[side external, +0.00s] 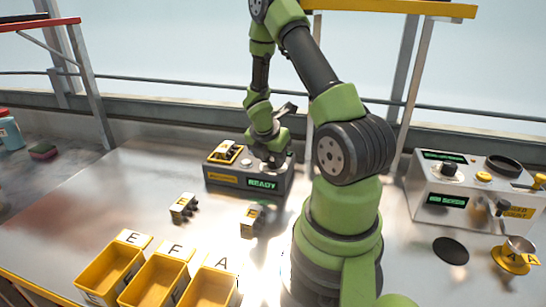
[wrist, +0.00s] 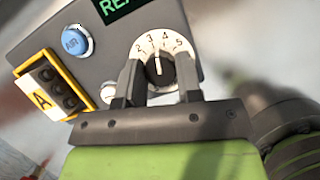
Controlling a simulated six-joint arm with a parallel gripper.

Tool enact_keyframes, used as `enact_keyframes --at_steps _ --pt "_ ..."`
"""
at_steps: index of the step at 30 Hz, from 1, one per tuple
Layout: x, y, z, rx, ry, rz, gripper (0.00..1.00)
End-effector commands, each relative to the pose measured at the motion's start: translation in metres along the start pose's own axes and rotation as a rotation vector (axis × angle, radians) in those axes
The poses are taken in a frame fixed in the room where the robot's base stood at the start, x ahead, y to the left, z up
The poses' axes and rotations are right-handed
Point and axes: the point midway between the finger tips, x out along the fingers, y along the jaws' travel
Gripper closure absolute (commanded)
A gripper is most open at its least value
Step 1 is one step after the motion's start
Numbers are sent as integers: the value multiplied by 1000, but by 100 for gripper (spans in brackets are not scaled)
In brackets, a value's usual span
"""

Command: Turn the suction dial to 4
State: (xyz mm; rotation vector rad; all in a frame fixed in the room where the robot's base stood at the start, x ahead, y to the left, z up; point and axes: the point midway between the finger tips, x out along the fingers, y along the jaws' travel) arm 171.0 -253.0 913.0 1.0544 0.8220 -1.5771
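The suction dial (wrist: 158,70) is a dark round knob with a white pointer line, on a white numbered face in the wrist view. The pointer aims up the picture, near the 3 and 4; the exact mark is hard to tell. My gripper (wrist: 159,84) has one finger on each side of the knob, with a visible gap on both sides, so it is open around it. In the side external view my gripper (side external: 272,160) is down at the right end of the grey control box (side external: 220,176), hiding the dial. The box's green display (side external: 263,183) reads READY.
A blue AIR button (wrist: 76,42) and a yellow-framed block marked A (wrist: 48,86) sit left of the dial. Two small blocks (side external: 183,208) (side external: 252,221) stand before the box. Yellow bins (side external: 112,270) line the front; a seed machine (side external: 425,190) stands right.

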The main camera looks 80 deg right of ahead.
Motion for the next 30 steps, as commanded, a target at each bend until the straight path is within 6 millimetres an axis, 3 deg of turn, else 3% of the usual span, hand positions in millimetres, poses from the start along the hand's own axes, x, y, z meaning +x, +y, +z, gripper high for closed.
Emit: enact_keyframes --at_steps 1,3,21,30 --pt "0 0 0 0 0 0 80" --pt "0 0 0 0 0 0 91" --pt "0 1 1 251 -2 -104 91" --pt "0 1 0 259 -1 -107 91"
